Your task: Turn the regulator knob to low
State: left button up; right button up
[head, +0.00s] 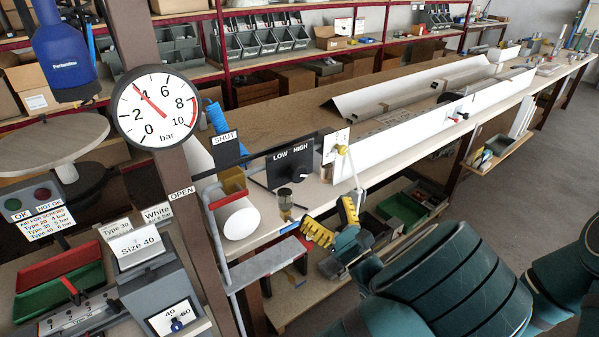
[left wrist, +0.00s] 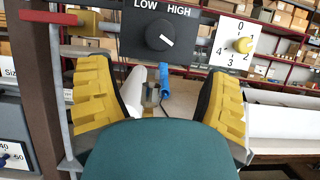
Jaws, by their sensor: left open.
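The regulator panel (head: 279,180) is a black plate marked LOW on the left and HIGH on the right. Its round dark knob (head: 298,173) has a white mark pointing right and slightly down, on the HIGH side. In the left wrist view the knob (left wrist: 160,36) shows ahead, above the gap between my fingers, with its mark pointing to the lower right. My left gripper (head: 333,221) is open, with its yellow fingers wide apart, below and right of the panel in the head view. In the left wrist view the open gripper (left wrist: 157,80) is empty and apart from the knob. My right gripper is not visible.
A yellow knob (head: 342,149) on a white numbered plate sits right of the panel. A red handle (left wrist: 48,17) is at upper left. A pressure gauge (head: 156,107) hangs on the post.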

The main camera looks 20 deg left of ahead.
aim_at(300, 178)
pick_arm(q)
jog(key=x, duration=1)
jog(key=shift+w+a+p, duration=0.2)
jog(key=shift+a+p, duration=0.1)
jog(key=shift+p, duration=0.1)
jog(key=c, duration=1.2)
